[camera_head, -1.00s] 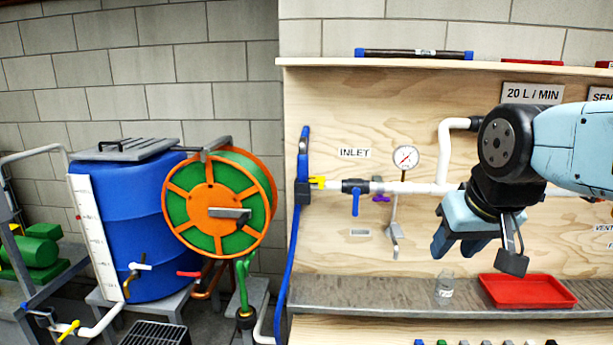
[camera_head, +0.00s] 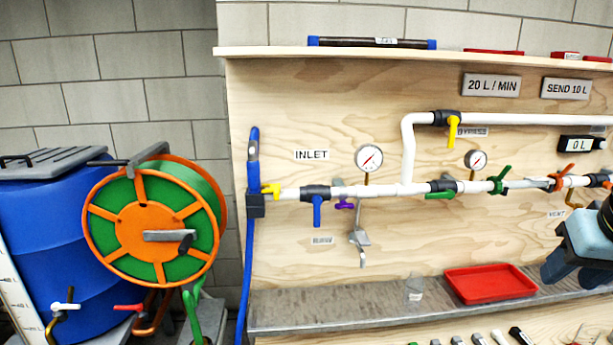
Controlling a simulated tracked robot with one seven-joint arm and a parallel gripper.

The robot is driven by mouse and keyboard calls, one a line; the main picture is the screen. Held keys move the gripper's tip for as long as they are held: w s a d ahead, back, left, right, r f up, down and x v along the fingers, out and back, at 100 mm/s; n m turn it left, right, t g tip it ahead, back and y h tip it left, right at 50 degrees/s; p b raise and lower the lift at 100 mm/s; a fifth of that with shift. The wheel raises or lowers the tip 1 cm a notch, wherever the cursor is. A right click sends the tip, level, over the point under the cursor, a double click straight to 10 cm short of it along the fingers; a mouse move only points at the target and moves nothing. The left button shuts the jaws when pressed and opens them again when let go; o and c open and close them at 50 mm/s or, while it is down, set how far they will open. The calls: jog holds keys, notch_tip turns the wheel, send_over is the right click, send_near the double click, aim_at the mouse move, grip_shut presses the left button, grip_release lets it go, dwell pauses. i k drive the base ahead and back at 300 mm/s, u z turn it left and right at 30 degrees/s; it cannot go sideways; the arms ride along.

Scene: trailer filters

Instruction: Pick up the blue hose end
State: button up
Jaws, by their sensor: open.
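The blue hose end (camera_head: 253,158) stands upright at the left edge of the plywood board, above a dark clip (camera_head: 256,205). Its blue hose (camera_head: 244,280) hangs down from the clip along the board's edge. My gripper (camera_head: 568,275) is at the far right of the view, partly cut off by the picture edge. It is open, points down and left, and appears empty. It is far to the right of the hose end and apart from it.
A white pipe (camera_head: 375,190) with a yellow-handled fitting and coloured valves crosses the board beside the hose end. The green-and-orange hose reel (camera_head: 155,225) and blue barrel (camera_head: 45,240) stand left. A metal shelf (camera_head: 340,305) holds a red tray (camera_head: 490,284) and clear jar (camera_head: 414,288).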

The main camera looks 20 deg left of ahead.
aim_at(253, 163)
jog(key=u, duration=0.15)
jog(key=i, duration=0.15)
jog(key=z, duration=2.05)
jog(key=k, duration=2.5)
jog(key=u, duration=1.25)
jog(key=i, duration=0.45)
jog(key=u, duration=0.35)
